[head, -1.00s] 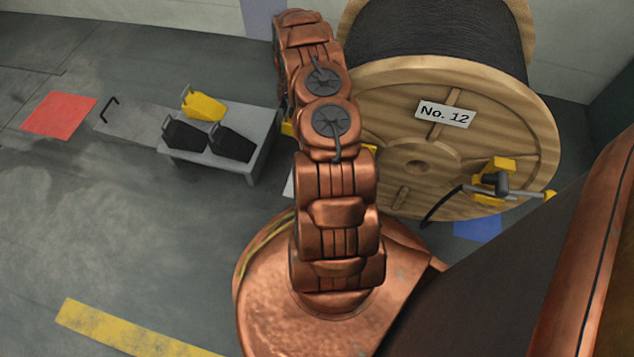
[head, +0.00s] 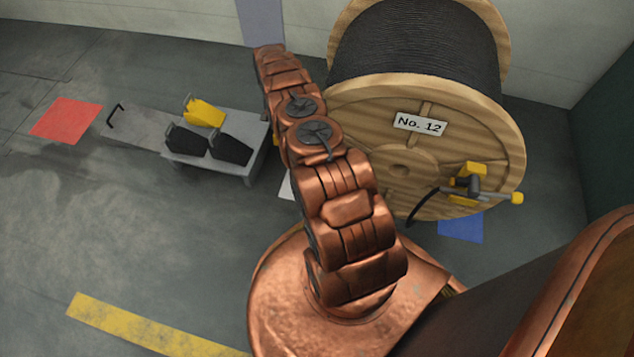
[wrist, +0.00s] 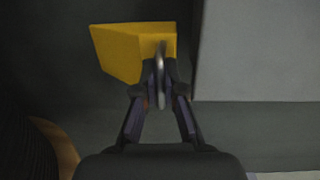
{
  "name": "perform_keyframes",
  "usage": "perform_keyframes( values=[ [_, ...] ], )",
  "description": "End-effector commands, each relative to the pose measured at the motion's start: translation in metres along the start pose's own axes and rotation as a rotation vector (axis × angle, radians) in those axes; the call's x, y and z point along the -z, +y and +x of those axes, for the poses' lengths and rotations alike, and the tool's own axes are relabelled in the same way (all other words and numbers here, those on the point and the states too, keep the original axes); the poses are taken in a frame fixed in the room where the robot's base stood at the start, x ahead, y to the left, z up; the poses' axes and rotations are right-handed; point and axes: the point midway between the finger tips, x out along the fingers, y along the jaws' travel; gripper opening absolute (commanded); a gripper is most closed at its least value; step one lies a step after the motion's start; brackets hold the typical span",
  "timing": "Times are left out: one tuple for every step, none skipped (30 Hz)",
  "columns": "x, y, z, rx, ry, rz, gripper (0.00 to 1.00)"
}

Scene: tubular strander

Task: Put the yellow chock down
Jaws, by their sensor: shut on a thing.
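A yellow chock (wrist: 128,52) shows in the wrist view, held by a metal handle. My gripper (wrist: 161,92) is shut on that handle, with the chock hanging beyond the fingertips over dark floor. The grey bench (wrist: 255,50) is to the right of the chock in the wrist view, with a gap between them. In the head view my arm hides my gripper. A yellow sliver (head: 276,139) shows at the arm's left edge beside the bench (head: 262,135); I cannot tell if it is the held chock. Another yellow chock (head: 204,112) sits on the bench.
Two black chocks (head: 187,139) (head: 231,149) share the bench. The large wooden reel (head: 400,145) marked No. 12 stands right of my arm; its rim edge (wrist: 60,145) shows in the wrist view. Floor patches are red (head: 66,120), white (head: 287,187) and blue (head: 462,228). The left floor is open.

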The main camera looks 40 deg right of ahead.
Motion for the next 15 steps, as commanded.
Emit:
perform_keyframes(
  values=[
    [-0.003, -0.002, -0.001, -0.007, 0.001, -0.003, 0.0],
    [-0.003, -0.003, -0.001, -0.01, 0.001, -0.003, 0.0],
    [-0.003, -0.003, -0.001, -0.013, 0.002, -0.002, 0.0],
    [-0.002, -0.002, 0.0, -0.015, 0.002, 0.0, 0.0],
    [-0.002, -0.001, 0.0, -0.016, 0.003, 0.002, 0.0],
    [-0.001, 0.001, 0.0, -0.017, 0.004, 0.005, 0.0],
    [0.0, 0.002, 0.0, -0.017, 0.004, 0.007, 0.0],
    [0.0, 0.004, 0.0, -0.017, 0.003, 0.009, 0.0],
    [0.0, 0.006, 0.0, -0.017, 0.004, 0.012, 0.0],
    [0.001, 0.007, 0.0, -0.016, 0.005, 0.015, 0.0],
    [0.001, 0.009, 0.0, -0.015, 0.006, 0.017, 0.0],
    [0.001, 0.011, -0.001, -0.013, 0.007, 0.019, 0.0],
    [0.0, 0.012, 0.0, -0.013, 0.007, 0.021, 0.0],
    [-0.002, 0.014, 0.0, -0.014, 0.005, 0.022, 0.0],
    [-0.004, 0.016, 0.001, -0.015, 0.003, 0.023, 0.0]
  ],
)
